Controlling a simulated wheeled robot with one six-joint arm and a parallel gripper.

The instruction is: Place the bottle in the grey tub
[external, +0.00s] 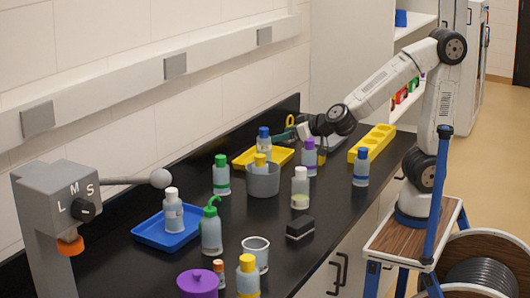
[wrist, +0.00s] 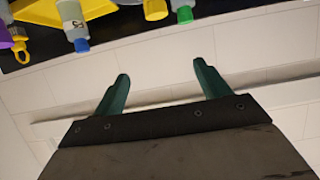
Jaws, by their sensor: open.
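A grey tub (external: 263,184) stands mid-counter. A yellow-capped bottle (external: 260,160) shows at its rim; its lower part is hidden, and I cannot tell whether it is inside or behind. Other bottles stand around: blue-capped (external: 264,140) by the yellow tray, green-capped (external: 221,177) left of the tub, purple-capped (external: 309,158) and white-capped (external: 300,188) to its right. My gripper (external: 285,135) is over the back of the counter, near the blue-capped bottle. In the wrist view its teal fingers (wrist: 160,84) are apart with nothing between them; bottle tops show at the upper edge.
A yellow tray (external: 243,161) lies behind the tub, a blue tray (external: 160,240) with a white-capped bottle to the left. A yellow holed rack (external: 372,142) is at right, a black block (external: 300,228) in front. The wall runs close behind. Several items crowd the near end.

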